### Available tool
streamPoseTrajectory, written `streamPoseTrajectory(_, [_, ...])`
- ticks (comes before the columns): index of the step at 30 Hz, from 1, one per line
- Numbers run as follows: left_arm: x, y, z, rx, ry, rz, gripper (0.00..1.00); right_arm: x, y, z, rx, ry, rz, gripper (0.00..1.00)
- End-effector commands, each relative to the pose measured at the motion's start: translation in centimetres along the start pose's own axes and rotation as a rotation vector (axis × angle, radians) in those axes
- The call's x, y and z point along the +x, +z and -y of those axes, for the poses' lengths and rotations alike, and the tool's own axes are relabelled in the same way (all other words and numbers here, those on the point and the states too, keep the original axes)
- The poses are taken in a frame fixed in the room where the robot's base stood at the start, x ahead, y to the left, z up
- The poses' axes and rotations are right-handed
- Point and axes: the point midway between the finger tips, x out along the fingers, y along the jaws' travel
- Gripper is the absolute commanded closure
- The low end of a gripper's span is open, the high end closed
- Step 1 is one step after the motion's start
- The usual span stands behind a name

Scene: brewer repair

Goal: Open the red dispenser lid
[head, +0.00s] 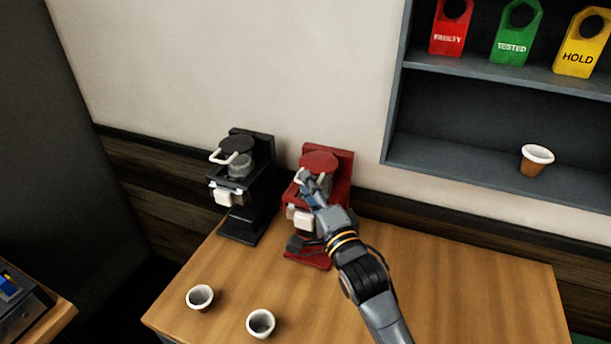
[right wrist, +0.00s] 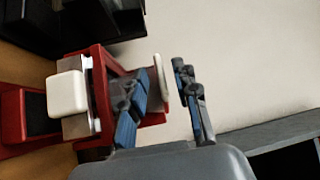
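The red dispenser (head: 343,170) stands at the back of the wooden table, against the wall. Its round red lid (head: 319,161) lies on top and looks closed. A pale lid handle (head: 300,174) sticks out at the front left and also shows in the right wrist view (right wrist: 163,80). My right gripper (head: 309,184) is at the handle, in front of the lid. In the right wrist view its fingers (right wrist: 167,103) are apart, with the handle showing between them. I cannot tell whether they touch it. My left gripper is not in view.
A black dispenser (head: 262,175) stands close on the left. Two white cups, one (head: 200,297) left and one (head: 261,322) nearer, sit at the table's front left. A shelf (head: 480,170) at right holds tags and a brown cup (head: 535,160). The table's right side is clear.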

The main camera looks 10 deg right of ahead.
Motion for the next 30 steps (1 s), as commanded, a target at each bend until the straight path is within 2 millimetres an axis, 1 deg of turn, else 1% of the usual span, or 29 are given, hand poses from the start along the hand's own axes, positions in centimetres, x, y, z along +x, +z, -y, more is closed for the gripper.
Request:
streamPoseTrajectory(1, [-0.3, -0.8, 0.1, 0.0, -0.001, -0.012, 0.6, 0.7, 0.0, 0.2, -0.001, 0.0, 0.0, 0.7])
streamPoseTrajectory(3, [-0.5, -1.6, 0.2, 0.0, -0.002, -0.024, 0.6, 1.2, 0.0, 0.1, -0.002, 0.0, 0.0, 0.7])
streamPoseTrajectory(5, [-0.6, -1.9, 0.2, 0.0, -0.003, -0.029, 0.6, 1.6, 0.0, 0.1, 0.0, -0.001, 0.0, 0.7])
streamPoseTrajectory(14, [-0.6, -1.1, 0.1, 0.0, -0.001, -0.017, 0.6, 1.8, 0.0, 0.0, 0.0, 0.0, 0.0, 0.7])
streamPoseTrajectory(15, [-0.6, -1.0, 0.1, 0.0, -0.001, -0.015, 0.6, 1.8, 0.0, 0.0, 0.0, 0.0, 0.0, 0.72])
streamPoseTrajectory(17, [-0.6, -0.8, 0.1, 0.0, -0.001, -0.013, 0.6, 1.8, 0.0, -0.1, 0.0, 0.0, 0.0, 0.84])
streamPoseTrajectory(18, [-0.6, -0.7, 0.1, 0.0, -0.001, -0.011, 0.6, 1.8, 0.0, -0.1, 0.0, 0.0, 0.0, 0.92])
streamPoseTrajectory(19, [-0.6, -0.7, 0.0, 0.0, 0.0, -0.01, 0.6, 1.8, 0.0, 0.0, 0.0, 0.0, 0.0, 0.98])
streamPoseTrajectory(20, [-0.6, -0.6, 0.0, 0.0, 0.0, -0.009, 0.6, 1.8, 0.0, 0.0, 0.0, 0.0, 0.0, 1.0])
streamPoseTrajectory(30, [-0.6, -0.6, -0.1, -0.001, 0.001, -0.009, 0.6, 2.0, 0.0, 0.1, 0.0, -0.003, 0.0, 1.0])
